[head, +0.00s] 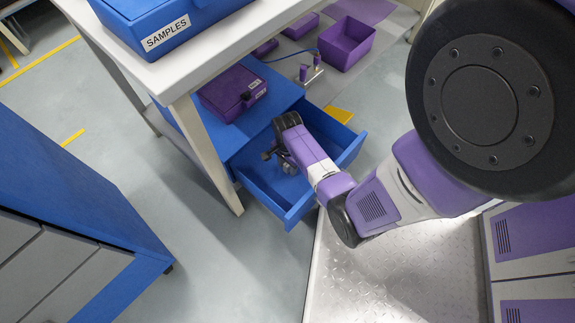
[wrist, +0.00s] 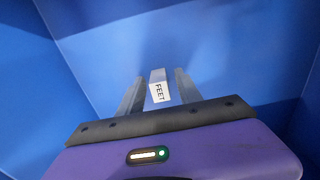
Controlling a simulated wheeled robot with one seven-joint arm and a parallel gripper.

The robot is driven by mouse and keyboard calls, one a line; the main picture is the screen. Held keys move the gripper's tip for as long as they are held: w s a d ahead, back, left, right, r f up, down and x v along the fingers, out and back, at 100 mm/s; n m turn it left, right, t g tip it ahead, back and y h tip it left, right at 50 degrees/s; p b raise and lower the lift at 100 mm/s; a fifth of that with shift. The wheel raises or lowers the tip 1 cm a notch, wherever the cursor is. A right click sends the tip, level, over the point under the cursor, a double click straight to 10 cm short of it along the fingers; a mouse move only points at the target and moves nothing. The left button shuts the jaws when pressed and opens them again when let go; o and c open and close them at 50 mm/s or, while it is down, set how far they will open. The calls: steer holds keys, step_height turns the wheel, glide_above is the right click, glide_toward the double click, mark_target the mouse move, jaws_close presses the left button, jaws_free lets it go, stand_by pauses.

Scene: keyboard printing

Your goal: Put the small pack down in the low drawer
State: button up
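The low drawer (head: 290,207) is blue and pulled out under the table in the head view. Its blue inside fills the wrist view (wrist: 225,60). My gripper (head: 272,155) reaches down into it. In the wrist view, the small pack (wrist: 158,88), pale with a label reading FEET, lies between the two grey fingers of my gripper (wrist: 158,80). A thin strip of blue shows on each side of the pack, so the fingers look open and apart from it. I cannot tell for sure whether the pack rests on the drawer floor. The pack is not discernible in the head view.
A purple case (head: 232,92) lies on the blue unit beside the drawer. The table leg (head: 207,155) stands close to the drawer's left. A blue SAMPLES box (head: 165,25) is on the tabletop. A purple bin (head: 346,43) stands behind. A blue cabinet (head: 60,185) is at left.

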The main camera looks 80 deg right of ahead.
step_height(320, 180, up, 12)
steer(key=p, duration=0.5)
steer(key=a+r+n+t+h, duration=0.2)
steer(key=a+r+n+t, duration=0.1)
steer(key=a+n, duration=0.4)
steer(key=a+r+n+t+h, duration=0.1)
steer(key=a+r+n+t, duration=0.15)
steer(key=a+n, duration=0.45)
steer(key=s+a+r+n+t+y, duration=0.1)
steer(key=a+r+n+t, duration=0.2)
steer(key=r, duration=0.6)
steer(key=s+a+r+n+t+y, duration=0.1)
steer(key=s+a+r+n+t, duration=0.1)
steer(key=a+r, duration=0.4)
steer(key=s+a+r+n+t+y, duration=0.1)
steer(key=a+r+n+t, duration=0.3)
steer(key=r, duration=0.9)
steer(key=shift+s+a+r+n, duration=0.3)
steer(key=shift+s+a+n, duration=0.2)
steer(key=shift+a+n, duration=0.2)
